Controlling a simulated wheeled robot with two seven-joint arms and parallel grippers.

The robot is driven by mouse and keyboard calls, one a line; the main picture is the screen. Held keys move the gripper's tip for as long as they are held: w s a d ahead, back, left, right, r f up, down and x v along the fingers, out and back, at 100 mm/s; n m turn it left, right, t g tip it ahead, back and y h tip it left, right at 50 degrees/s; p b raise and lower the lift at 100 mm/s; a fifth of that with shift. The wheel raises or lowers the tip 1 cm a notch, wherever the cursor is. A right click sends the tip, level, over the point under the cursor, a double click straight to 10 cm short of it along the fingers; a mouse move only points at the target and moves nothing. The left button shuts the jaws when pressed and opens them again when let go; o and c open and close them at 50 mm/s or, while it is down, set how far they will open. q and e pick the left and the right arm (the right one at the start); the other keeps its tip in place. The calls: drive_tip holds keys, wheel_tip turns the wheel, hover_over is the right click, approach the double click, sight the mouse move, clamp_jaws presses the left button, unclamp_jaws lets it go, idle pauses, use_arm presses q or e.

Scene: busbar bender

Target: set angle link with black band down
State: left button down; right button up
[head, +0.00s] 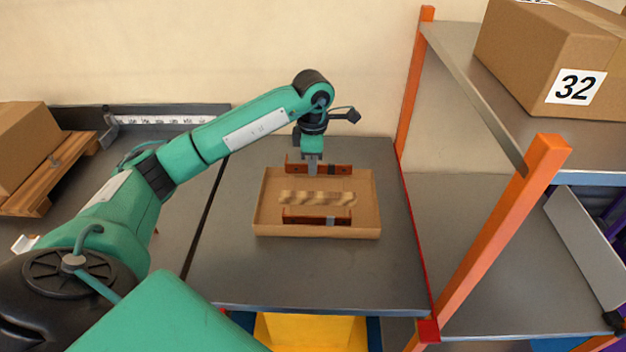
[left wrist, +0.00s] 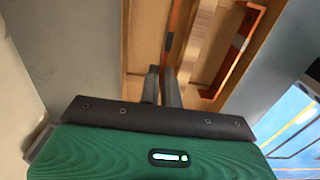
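A shallow cardboard tray (head: 262,222) holds two copper-brown angle links. The far angle link (head: 342,168) lies along the tray's back wall, with a dark band right of its middle. The near angle link (head: 300,215) lies along the front, with a greyish band right of its middle; it also shows in the left wrist view (left wrist: 225,72). My left gripper (head: 313,170) points down at the far link. In the left wrist view its fingers (left wrist: 162,75) are close together with the far link (left wrist: 178,35) between their tips. My right gripper is out of view.
A wavy tan strip (head: 318,198) lies between the links. The grey table (head: 300,270) is clear around the tray. An orange-post shelf (head: 500,230) with a box marked 32 (head: 535,60) stands right. A wooden pallet (head: 45,185) with a box is left.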

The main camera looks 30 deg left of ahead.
use_arm(q)
wheel_tip(320, 180, down, 6)
drive_tip(key=shift+r, duration=0.25)
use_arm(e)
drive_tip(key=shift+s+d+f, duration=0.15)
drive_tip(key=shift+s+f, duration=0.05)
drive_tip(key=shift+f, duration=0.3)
use_arm(q)
drive_tip(key=shift+f, duration=0.1)
drive_tip(key=shift+f, duration=0.1)
drive_tip(key=c, duration=1.6)
unclamp_jaws()
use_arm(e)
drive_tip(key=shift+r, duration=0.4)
